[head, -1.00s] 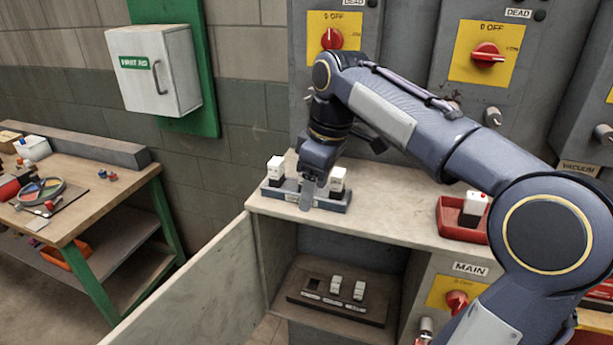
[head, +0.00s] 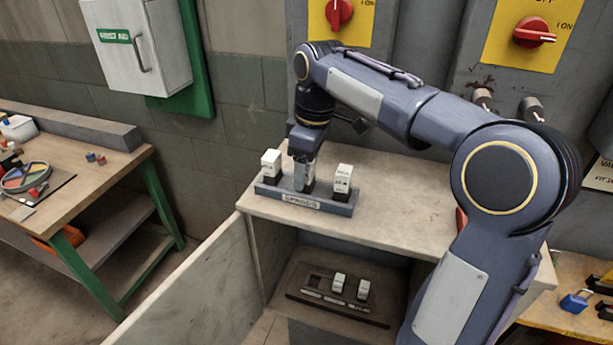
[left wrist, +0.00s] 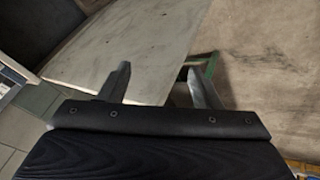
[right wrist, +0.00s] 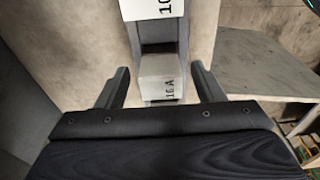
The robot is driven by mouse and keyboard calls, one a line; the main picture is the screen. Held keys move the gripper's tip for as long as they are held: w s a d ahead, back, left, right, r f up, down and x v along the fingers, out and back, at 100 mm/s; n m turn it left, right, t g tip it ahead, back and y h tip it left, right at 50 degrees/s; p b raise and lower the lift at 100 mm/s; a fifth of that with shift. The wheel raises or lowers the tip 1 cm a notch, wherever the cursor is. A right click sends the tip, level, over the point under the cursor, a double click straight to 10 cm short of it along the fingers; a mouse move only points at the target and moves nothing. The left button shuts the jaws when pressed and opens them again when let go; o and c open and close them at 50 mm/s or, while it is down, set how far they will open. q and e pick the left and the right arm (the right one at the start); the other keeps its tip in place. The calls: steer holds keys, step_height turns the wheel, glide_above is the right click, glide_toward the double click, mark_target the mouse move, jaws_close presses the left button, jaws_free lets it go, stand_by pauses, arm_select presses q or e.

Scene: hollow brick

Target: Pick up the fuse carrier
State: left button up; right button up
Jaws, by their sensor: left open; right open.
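A grey rack (head: 270,194) stands on the cabinet top. It holds white fuse carriers with dark bases: one at the left (head: 271,162), one at the right (head: 342,178), and a middle one mostly hidden behind my right gripper (head: 303,178). In the right wrist view, a carrier marked 16 A (right wrist: 158,82) sits between the open fingers of my right gripper (right wrist: 160,75), with gaps on both sides. Another carrier marked 10 (right wrist: 150,8) lies beyond it. My left gripper (left wrist: 158,78) is open and empty in the left wrist view, with a pale panel beyond it.
The cabinet door (head: 190,285) stands open at the left. Inside, a dark fuse base (head: 335,308) holds two white carriers (head: 363,290) and shows an empty slot. A workbench (head: 95,180) with small items is at the far left. The cabinet top (head: 395,200) is clear right of the rack.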

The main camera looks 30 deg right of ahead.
steer(key=shift+a+f, duration=0.1)
steer(key=shift+f, duration=0.9)
steer(key=c, duration=1.1)
steer(key=shift+r, duration=0.15)
